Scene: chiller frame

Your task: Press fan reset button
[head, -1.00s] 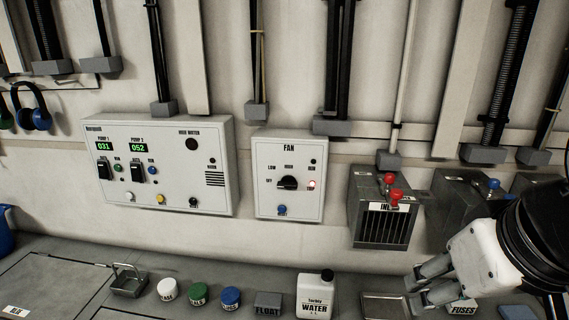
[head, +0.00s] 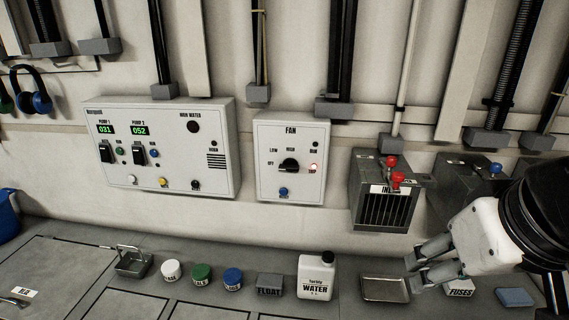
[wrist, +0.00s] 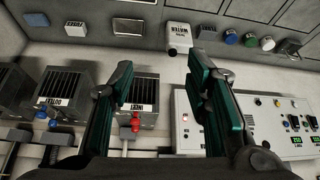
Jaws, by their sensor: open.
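The white fan box (head: 289,160) is on the wall at the centre of the head view. It has a black knob (head: 289,165), a lit red lamp (head: 314,168) at its right and a blue button (head: 283,191) at the bottom. The label under the blue button is too small to read. My gripper (head: 416,271) is open and empty at the lower right, in front of the counter and well right of the fan box. In the wrist view my gripper (wrist: 163,80) shows its two fingers apart, and the fan box (wrist: 187,128) is partly hidden behind one finger.
A pump panel (head: 162,150) is left of the fan box. A dark inlet box (head: 385,195) with red knobs juts out between the fan box and my arm. A water jug (head: 316,277), a metal tray (head: 385,288) and several coloured caps stand on the counter below.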

